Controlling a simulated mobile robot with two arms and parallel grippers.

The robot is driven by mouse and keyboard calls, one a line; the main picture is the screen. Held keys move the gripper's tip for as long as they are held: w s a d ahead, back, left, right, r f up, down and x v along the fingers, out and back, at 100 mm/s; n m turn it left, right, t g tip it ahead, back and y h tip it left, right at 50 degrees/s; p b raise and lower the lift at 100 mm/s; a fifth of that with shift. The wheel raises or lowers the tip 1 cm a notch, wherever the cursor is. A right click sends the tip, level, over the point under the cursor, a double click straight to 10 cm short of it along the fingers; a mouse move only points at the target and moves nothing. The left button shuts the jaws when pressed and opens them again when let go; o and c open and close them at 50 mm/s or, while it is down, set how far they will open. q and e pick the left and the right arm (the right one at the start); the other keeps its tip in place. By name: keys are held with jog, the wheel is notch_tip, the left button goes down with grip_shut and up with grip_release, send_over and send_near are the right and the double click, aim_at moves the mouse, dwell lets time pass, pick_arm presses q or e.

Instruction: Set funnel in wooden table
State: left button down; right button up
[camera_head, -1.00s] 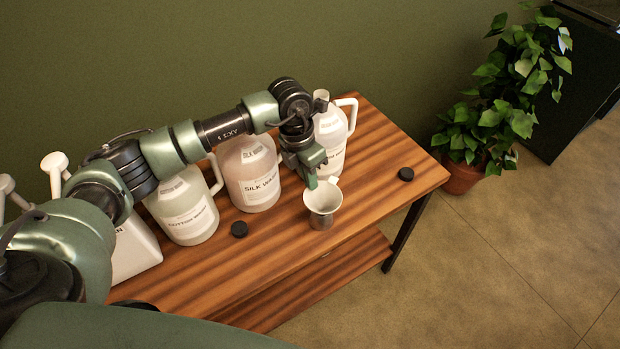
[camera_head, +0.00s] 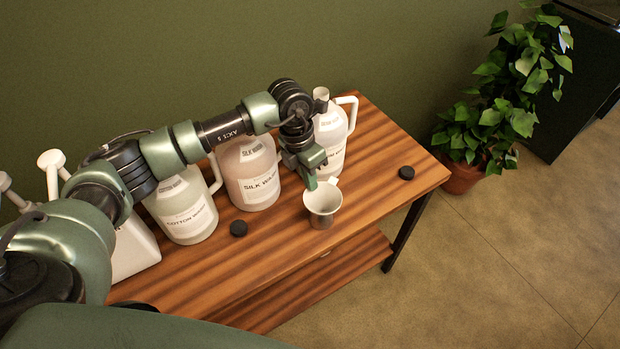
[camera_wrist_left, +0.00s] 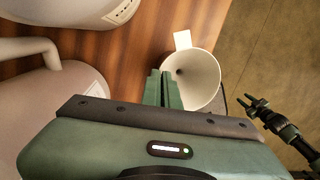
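The funnel (camera_head: 322,199) is pale and wide-mouthed, with a flat white tab on its rim. It is upright at the front edge of the wooden table (camera_head: 385,150), with a metallic-looking part under its rim. My left gripper (camera_head: 311,182) is at its rim; in the left wrist view the two green fingers (camera_wrist_left: 164,88) are close together against the wall of the funnel (camera_wrist_left: 196,84), seemingly pinching it. Whether the funnel's underside touches the tabletop is hidden. My right gripper (camera_wrist_left: 258,105) shows in the left wrist view, fingers spread and empty, away from the table.
Jugs labelled cotton (camera_head: 183,208) and silk (camera_head: 250,178), and another white jug (camera_head: 330,138) behind my gripper, stand along the back. Black caps lie at the middle (camera_head: 238,228) and right (camera_head: 406,172). The tabletop's right end is mostly clear. A potted plant (camera_head: 490,110) stands beyond.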

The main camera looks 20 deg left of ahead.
pick_arm(q)
jog(key=shift+f, duration=0.1)
jog(key=c, duration=1.6)
grip_release()
notch_tip(320, 180, up, 8)
jog(key=a+b, duration=0.1)
jog(key=b, duration=0.1)
jog(key=shift+s+a+f, duration=0.15)
notch_tip(320, 180, up, 9)
jog(key=p, duration=0.4)
jog(key=shift+p, duration=0.3)
